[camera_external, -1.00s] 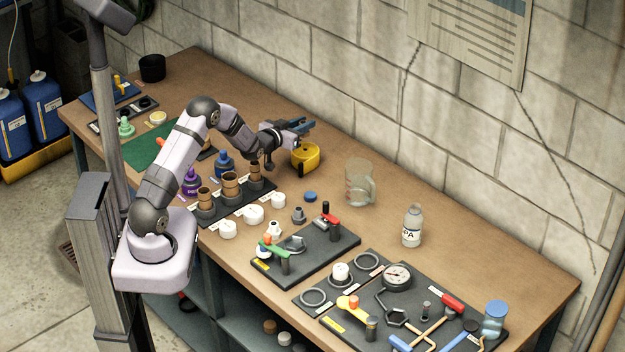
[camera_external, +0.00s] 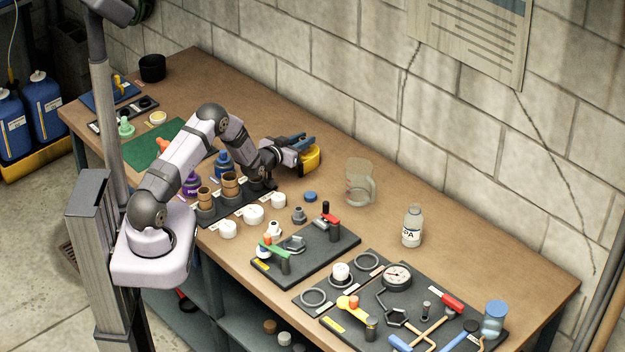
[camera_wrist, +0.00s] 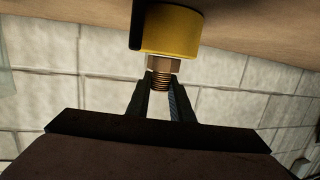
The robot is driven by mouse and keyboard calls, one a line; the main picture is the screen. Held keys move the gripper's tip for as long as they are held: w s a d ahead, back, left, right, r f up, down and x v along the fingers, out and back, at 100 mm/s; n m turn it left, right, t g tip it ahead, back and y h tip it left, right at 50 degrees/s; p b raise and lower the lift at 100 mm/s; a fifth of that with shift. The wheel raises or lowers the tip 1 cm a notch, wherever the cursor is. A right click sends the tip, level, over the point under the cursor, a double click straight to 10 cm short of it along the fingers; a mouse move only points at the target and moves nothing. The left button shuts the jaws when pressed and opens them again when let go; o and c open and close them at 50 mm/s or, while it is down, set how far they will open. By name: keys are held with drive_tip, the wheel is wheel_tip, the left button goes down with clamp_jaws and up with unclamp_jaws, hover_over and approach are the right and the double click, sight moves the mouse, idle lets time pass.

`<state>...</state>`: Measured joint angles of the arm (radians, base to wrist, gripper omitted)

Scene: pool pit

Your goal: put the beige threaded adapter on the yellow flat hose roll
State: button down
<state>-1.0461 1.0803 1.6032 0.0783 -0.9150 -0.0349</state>
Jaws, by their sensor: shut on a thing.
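The yellow flat hose roll (camera_external: 312,160) sits on the bench at the back, partly hidden behind my gripper (camera_external: 303,144). In the wrist view, the roll (camera_wrist: 172,32) is at the top, with a dark part along its left side. My gripper (camera_wrist: 160,86) is shut on the beige threaded adapter (camera_wrist: 163,66), which looks brassy brown. Its threaded end is between the fingertips and its hex part faces the roll. The adapter appears right at the roll's edge in this view; I cannot tell whether they touch. The adapter is not discernible in the external view.
A dark rack (camera_external: 238,205) with brown fittings stands below my forearm, near a blue bottle (camera_external: 224,163). A clear jug (camera_external: 360,184) stands to the right of the roll. White caps (camera_external: 253,215) lie in front. The bench between roll and jug is clear.

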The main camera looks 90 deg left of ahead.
drive_tip(key=shift+f, duration=0.15)
drive_tip(key=c, duration=1.6)
unclamp_jaws()
drive_tip(key=shift+o, duration=0.2)
drive_tip(key=shift+r, duration=0.25)
drive_tip(key=shift+s+d+f, duration=0.15)
drive_tip(key=shift+d, duration=0.05)
drive_tip(key=b+v, duration=0.3)
drive_tip(key=v, duration=0.8)
drive_tip(key=shift+d, duration=0.25)
drive_tip(key=shift+s, duration=0.1)
